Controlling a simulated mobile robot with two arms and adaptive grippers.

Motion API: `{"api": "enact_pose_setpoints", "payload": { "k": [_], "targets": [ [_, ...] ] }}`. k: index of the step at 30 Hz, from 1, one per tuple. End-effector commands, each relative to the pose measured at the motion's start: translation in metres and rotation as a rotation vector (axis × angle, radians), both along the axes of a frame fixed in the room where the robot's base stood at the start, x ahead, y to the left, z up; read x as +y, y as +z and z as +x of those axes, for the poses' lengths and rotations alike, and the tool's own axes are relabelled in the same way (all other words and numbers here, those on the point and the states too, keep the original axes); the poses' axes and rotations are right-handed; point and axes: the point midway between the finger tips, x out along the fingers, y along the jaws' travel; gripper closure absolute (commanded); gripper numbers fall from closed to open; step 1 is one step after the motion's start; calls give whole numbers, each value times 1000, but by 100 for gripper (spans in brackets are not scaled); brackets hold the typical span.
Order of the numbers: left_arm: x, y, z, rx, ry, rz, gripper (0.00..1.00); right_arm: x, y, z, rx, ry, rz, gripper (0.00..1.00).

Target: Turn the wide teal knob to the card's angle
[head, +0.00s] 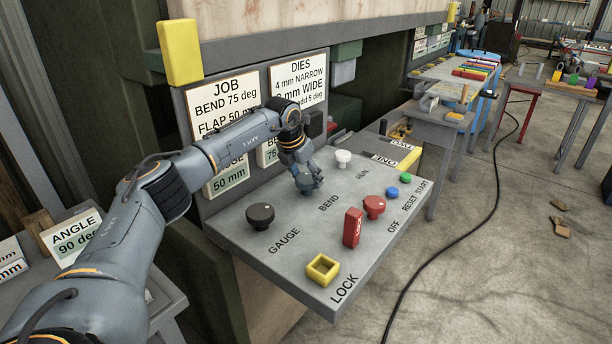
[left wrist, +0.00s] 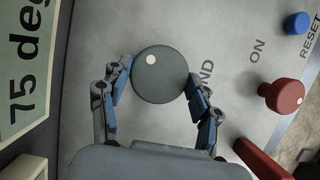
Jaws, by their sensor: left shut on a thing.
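The wide teal knob (left wrist: 160,85) sits on the grey sloping panel by the BEND label. Its white dot lies up and slightly left of its centre in the left wrist view. My left gripper (left wrist: 160,88) has one finger on each side of the knob and is shut on it. In the head view, my left gripper (head: 308,186) hides most of the knob. The job card (head: 222,98) reads BEND 75 deg, and a green strip (left wrist: 24,65) in the left wrist view also reads 75 deg. My right gripper is not in view.
An ANGLE 90 deg card (head: 74,238) stands at left.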

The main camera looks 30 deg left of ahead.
Motion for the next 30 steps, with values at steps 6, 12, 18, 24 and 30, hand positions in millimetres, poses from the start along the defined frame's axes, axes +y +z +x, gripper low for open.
{"api": "enact_pose_setpoints", "payload": {
  "k": [6, 12, 18, 24, 30],
  "targets": [
    [0, -1, 0, 3, -2, 0, 69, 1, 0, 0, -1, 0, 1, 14],
    [0, -1, -1, 3, -2, 0, 25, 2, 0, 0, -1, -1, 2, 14],
    [0, -1, 0, 2, -2, 0, 14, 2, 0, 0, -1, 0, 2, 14],
    [0, 1, 0, 1, -1, 0, 14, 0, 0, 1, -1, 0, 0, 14],
    [2, 21, -8, -3, -1, 0, 14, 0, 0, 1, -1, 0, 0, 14]
  ]
}}
